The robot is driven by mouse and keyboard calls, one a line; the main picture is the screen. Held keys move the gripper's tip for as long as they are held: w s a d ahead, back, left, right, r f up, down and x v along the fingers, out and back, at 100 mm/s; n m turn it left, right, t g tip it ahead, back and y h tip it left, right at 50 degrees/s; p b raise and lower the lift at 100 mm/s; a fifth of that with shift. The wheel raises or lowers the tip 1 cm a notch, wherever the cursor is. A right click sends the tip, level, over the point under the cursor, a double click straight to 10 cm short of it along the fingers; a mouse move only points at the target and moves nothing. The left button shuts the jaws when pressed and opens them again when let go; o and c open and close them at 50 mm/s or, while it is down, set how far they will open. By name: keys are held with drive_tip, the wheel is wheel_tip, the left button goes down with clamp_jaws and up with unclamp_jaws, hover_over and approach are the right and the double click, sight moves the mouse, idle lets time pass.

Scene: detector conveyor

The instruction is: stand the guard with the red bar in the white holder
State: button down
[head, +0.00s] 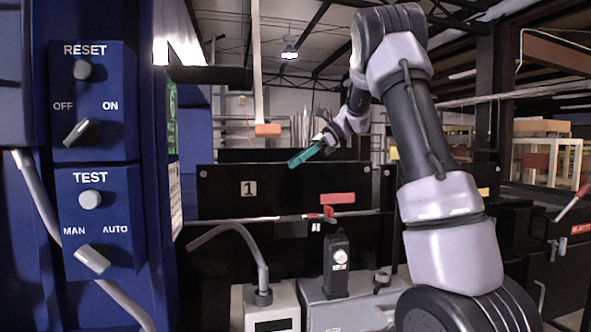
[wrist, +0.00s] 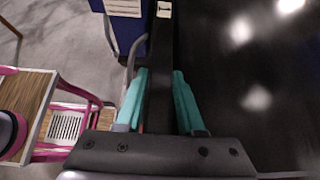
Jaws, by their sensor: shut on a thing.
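My gripper (head: 305,157) has long teal fingers and is raised in front of a black panel's top edge. In the wrist view my gripper (wrist: 155,85) has its fingers apart, with a dark strip showing between them. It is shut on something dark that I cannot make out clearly. A red bar (head: 337,198) shows against the black panel, below and right of my gripper. I cannot tell whether it belongs to the guard. No white holder can be made out with certainty.
The black panel (head: 225,205) bears a "1" label. A blue switch cabinet (head: 120,165) stands close at left. A white box (head: 270,310) with a bent grey tube and a black device (head: 337,262) stand low in front. A hanging orange block (head: 268,129) is above left of my gripper.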

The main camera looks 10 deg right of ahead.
wheel_tip(320, 180, up, 24)
drive_tip(key=shift+r, duration=0.25)
idle(1.4)
idle(0.3)
